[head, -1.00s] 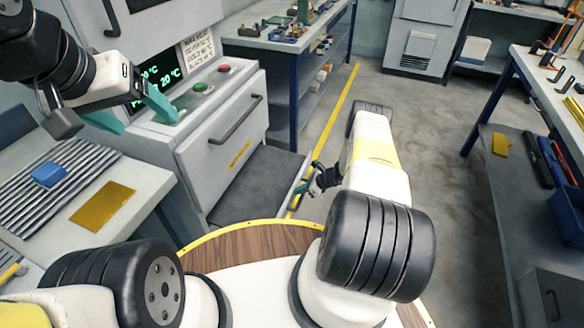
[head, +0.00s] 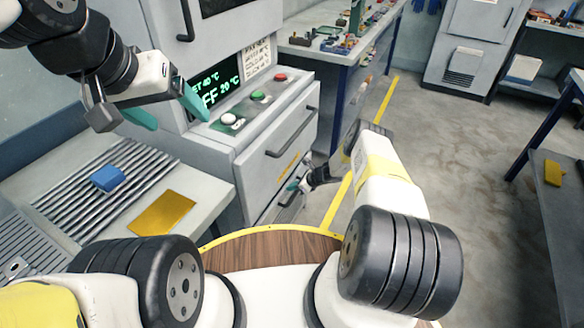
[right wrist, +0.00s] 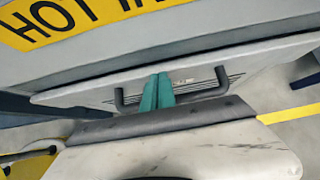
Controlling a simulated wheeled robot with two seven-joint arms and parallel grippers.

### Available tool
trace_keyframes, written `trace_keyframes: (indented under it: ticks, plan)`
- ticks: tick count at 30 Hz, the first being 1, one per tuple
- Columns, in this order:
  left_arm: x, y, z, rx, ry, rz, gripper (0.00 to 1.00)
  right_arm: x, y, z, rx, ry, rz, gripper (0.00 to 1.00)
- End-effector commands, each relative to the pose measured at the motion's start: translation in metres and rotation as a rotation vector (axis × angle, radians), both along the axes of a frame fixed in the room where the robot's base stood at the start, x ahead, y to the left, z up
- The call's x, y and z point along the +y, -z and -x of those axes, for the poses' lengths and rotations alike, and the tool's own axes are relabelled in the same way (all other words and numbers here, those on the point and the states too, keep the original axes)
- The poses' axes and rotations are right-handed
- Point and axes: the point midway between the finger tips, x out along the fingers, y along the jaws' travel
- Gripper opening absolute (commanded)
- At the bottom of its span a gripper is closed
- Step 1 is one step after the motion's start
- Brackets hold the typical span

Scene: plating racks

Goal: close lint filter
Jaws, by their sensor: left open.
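The lint filter panel (head: 270,212) is low on the grey machine's front, under the large drawer. In the right wrist view it is a pale panel (right wrist: 100,96) with a dark bar handle (right wrist: 205,92) and thin slots. It looks nearly upright; whether it is fully flush I cannot tell. My right gripper (head: 294,187) is at this panel, by its handle. Its teal fingers are together (right wrist: 157,92) between the handle's ends, apparently not around the bar. My left gripper (head: 167,108) is open and empty beside the control panel.
The large drawer (head: 285,160) above has its own handle. A side table (head: 215,190) on the left holds a blue block (head: 107,178) and a yellow plate (head: 163,213). A workbench (head: 345,55) stands behind the machine. The floor (head: 440,130) to the right is clear.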

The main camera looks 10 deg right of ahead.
Motion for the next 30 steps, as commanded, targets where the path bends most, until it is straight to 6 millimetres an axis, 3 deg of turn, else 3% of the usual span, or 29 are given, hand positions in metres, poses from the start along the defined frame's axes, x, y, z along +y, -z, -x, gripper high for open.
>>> trace_keyframes:
  ticks: [19,27,30]
  plan:
    - [0.000,0.000,0.000,0.000,0.000,0.000,0.78,0.006,-0.001,-0.003,-0.002,0.001,-0.004,0.00]
    - [0.000,0.000,0.000,0.000,0.000,0.000,0.78,-0.023,0.000,0.011,0.001,-0.004,-0.001,0.00]
    - [0.000,0.000,0.000,0.000,0.000,0.000,0.78,-0.037,-0.021,0.019,-0.001,-0.004,-0.001,0.00]
